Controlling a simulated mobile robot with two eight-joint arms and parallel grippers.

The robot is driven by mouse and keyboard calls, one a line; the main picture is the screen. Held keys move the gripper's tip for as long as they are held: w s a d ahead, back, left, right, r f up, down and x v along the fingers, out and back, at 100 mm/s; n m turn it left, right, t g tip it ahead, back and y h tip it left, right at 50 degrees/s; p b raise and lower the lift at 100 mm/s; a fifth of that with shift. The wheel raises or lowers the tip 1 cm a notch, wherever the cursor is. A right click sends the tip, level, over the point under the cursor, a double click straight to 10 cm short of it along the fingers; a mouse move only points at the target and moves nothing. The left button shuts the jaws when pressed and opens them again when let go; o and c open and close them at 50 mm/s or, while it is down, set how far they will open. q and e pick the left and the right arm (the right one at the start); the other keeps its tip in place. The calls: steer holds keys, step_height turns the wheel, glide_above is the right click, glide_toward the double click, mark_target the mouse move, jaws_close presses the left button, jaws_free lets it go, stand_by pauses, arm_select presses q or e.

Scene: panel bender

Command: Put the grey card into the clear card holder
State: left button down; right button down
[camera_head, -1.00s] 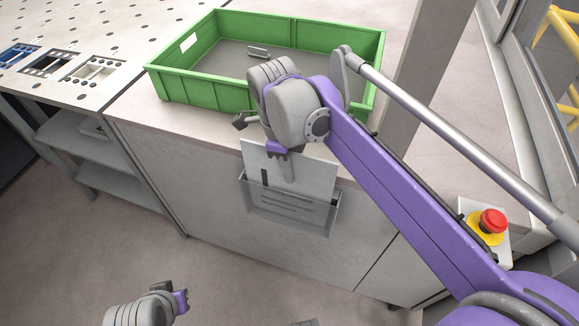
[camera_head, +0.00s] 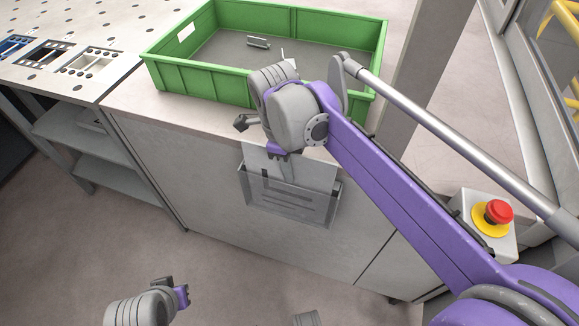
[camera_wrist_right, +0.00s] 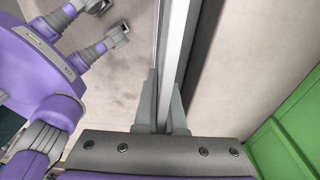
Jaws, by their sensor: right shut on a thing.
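The grey card (camera_head: 318,174) is a pale, flat sheet at the front face of the bench, in the middle of the head view. Its lower part is behind the front of the clear card holder (camera_head: 322,218), a see-through pocket on that face. Its upper part stands out above the holder's rim. My right gripper (camera_head: 287,175) is shut on the card near its top, with its fingers pointing down. The right wrist view shows the fingers (camera_wrist_right: 165,90) closed around a thin, edge-on sheet. My left gripper (camera_head: 182,296) is low at left, away from the card; its jaw opening is unclear.
A green crate (camera_head: 200,90) stands on the bench top behind my right gripper, with a small metal part (camera_head: 258,43) inside. A red stop button (camera_head: 497,212) is at right. A perforated table (camera_head: 110,30) is at upper left. The floor in front is open.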

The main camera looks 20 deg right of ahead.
steer(key=shift+f, duration=0.1)
steer(key=c, duration=0.9)
jaws_free()
steer(key=r, duration=0.3)
steer(key=r+p, duration=0.1)
steer(key=r, duration=0.3)
steer(key=a+r+p, duration=0.1)
steer(key=r, duration=0.2)
steer(key=shift+w+r, duration=0.35)
steer(key=shift+r, duration=0.05)
